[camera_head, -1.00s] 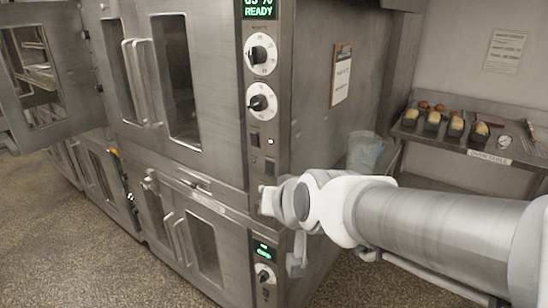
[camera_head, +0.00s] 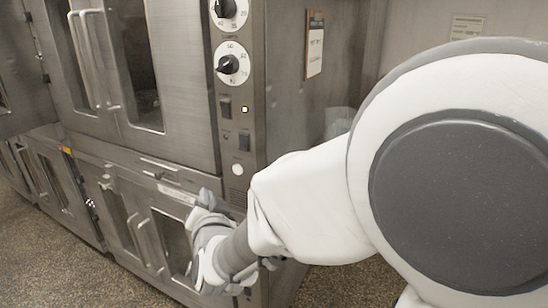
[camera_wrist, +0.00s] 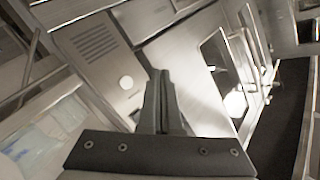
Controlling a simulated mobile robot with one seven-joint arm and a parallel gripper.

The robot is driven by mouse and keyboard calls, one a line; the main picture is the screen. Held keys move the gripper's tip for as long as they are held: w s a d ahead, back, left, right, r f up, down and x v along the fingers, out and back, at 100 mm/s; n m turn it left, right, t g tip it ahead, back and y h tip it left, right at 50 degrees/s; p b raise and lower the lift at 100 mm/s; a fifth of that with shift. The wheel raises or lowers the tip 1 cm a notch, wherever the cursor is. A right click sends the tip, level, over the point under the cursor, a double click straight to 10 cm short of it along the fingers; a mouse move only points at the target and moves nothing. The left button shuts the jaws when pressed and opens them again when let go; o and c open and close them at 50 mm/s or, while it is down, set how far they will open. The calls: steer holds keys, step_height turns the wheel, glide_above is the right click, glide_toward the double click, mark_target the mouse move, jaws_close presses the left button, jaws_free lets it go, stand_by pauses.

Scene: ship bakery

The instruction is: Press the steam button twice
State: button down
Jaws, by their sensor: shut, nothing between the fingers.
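A round white button (camera_head: 238,170) sits low on the oven's control panel, below two dark rocker switches. It also shows in the wrist view (camera_wrist: 126,82), just left of my fingers. The labels are too small to read, so I cannot confirm which control is the steam button. My gripper (camera_head: 206,197) is in front of the oven, below and left of the white button in the head view. In the wrist view my gripper's fingers (camera_wrist: 160,75) are together and empty. Contact with the panel cannot be told.
Two black dials, one of them the lower dial (camera_head: 232,63), and a small lamp (camera_head: 244,109) are higher on the panel. Oven doors with bar handles (camera_head: 150,243) are to the left. A clipboard (camera_head: 315,45) hangs on the oven's side. My arm hides much of the right.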

mark_target(238, 170)
stand_by(0.3)
steer(key=shift+w+d+b, duration=0.1)
steer(key=shift+w+d, duration=0.45)
steer(key=shift+w, duration=0.8)
steer(key=shift+w+d+b, duration=0.1)
steer(key=shift+w+d, duration=0.5)
steer(key=shift+w, duration=0.75)
steer(key=shift+w+d+b, duration=0.1)
steer(key=shift+w+d, duration=0.45)
steer(key=shift+w, duration=0.8)
steer(key=shift+w, duration=0.15)
steer(key=shift+w+d+b, duration=0.15)
steer(key=shift+w+b, duration=0.1)
steer(key=shift+b, duration=0.2)
steer(key=shift+w+d+b, duration=0.15)
steer(key=shift+w+b, duration=0.15)
steer(key=shift+w, duration=0.05)
steer(key=shift+s, duration=0.1)
steer(key=shift+s+a+b, duration=0.3)
steer(key=shift+s, duration=0.35)
